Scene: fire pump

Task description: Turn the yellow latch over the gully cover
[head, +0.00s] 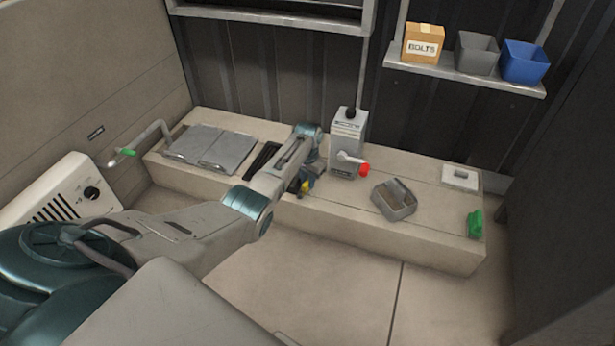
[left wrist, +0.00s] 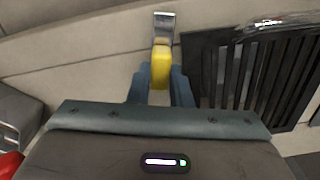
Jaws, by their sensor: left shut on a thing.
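The yellow latch (left wrist: 161,68) stands between the two fingers of my left gripper (left wrist: 160,88) in the left wrist view, with a grey metal piece (left wrist: 164,22) at its far end. The gripper is shut on the latch. In the head view the latch (head: 305,185) shows as a small yellow spot by my left gripper (head: 302,188), at the front edge of the concrete ledge. The black slatted gully cover (left wrist: 250,75) lies right beside the latch in the left wrist view. In the head view the cover (head: 262,158) is partly hidden by my left arm. My right gripper is not in view.
The concrete ledge (head: 340,215) also bears grey flaps (head: 212,148), a grey box with a red-tipped lever (head: 346,145), a grey tray (head: 394,200) and a green item (head: 475,223). A shelf (head: 465,75) with bins hangs above. The floor in front is clear.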

